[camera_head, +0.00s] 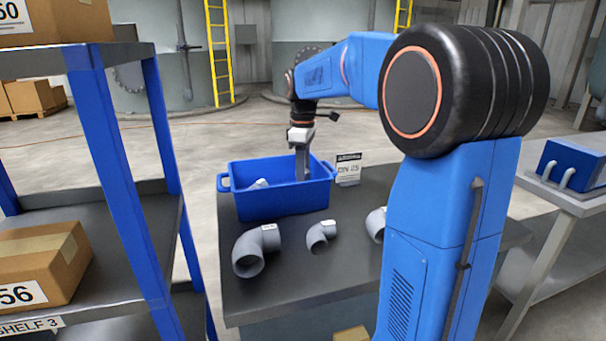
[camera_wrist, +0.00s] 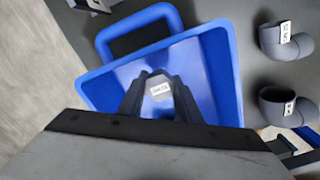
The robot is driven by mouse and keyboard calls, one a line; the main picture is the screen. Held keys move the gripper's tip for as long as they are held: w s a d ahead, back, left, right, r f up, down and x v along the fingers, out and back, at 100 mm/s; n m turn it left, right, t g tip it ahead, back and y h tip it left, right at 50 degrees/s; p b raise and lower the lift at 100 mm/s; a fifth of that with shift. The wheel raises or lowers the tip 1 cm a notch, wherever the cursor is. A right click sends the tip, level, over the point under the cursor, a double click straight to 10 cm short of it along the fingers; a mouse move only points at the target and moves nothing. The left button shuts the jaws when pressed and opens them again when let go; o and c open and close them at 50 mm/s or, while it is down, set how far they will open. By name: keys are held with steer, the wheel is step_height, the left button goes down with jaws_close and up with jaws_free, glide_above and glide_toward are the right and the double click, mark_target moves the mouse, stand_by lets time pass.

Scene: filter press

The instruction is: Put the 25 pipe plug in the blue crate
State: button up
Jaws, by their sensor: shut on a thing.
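My gripper (camera_head: 303,172) points down into the blue crate (camera_head: 285,203), its fingers reaching below the crate's rim. In the wrist view my gripper (camera_wrist: 160,100) is shut on a small grey piece with a white label, the pipe plug (camera_wrist: 160,79). The label is too small to read. The plug is over the inside of the crate (camera_wrist: 215,75). In the head view it is hidden behind the crate's front wall. I cannot tell whether it touches the crate floor.
Another grey labelled fitting (camera_head: 258,184) shows inside the crate at left. Grey elbows (camera_head: 257,250), (camera_head: 321,235) and (camera_head: 376,224) lie on the dark table (camera_head: 290,294) in front. A DN 25 sign (camera_head: 348,169) stands right of the crate. A blue-framed shelf (camera_head: 110,150) is at left.

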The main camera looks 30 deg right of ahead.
steer(key=shift+f, duration=0.6)
steer(key=o, duration=1)
steer(key=shift+r, duration=0.15)
step_height(320, 180, up, 13)
